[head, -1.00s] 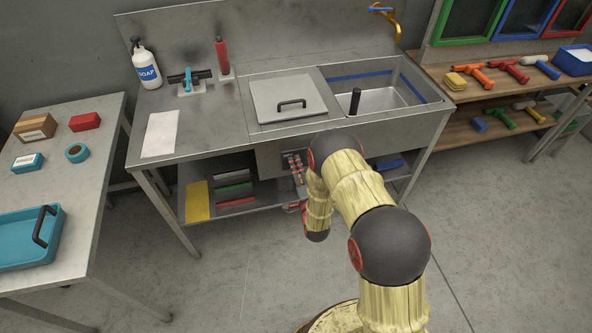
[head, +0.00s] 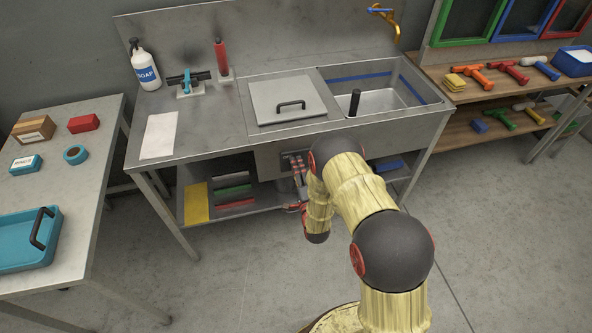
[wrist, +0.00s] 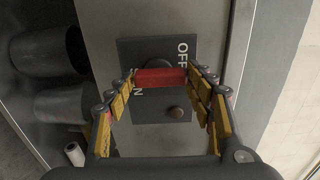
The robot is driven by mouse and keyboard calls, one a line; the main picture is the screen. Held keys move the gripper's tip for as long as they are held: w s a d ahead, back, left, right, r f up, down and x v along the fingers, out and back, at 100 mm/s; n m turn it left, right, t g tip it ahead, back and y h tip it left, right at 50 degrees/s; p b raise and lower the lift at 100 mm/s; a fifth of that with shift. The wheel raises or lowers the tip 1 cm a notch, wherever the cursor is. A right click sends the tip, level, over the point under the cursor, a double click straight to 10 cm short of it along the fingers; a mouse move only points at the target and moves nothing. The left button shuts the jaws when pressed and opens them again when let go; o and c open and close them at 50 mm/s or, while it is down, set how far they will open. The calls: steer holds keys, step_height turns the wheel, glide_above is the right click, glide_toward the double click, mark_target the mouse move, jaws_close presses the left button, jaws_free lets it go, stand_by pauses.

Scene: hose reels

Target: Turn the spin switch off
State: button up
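The spin switch has a red handle (wrist: 160,78) on a dark panel (wrist: 150,112), seen in the wrist view. The panel reads "OFF" at its upper right, and the handle's left end covers part of the word "SPIN".
The steel sink unit (head: 205,125) stands ahead, with a lidded basin, an open basin and a lower shelf. A side table (head: 85,170) with a blue tray is at the left. A wooden tool shelf (head: 440,75) stands at the right. The floor between is clear.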

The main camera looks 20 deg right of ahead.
steer(key=o, duration=0.3)
steer(key=s, duration=1.2)
stand_by(0.5)
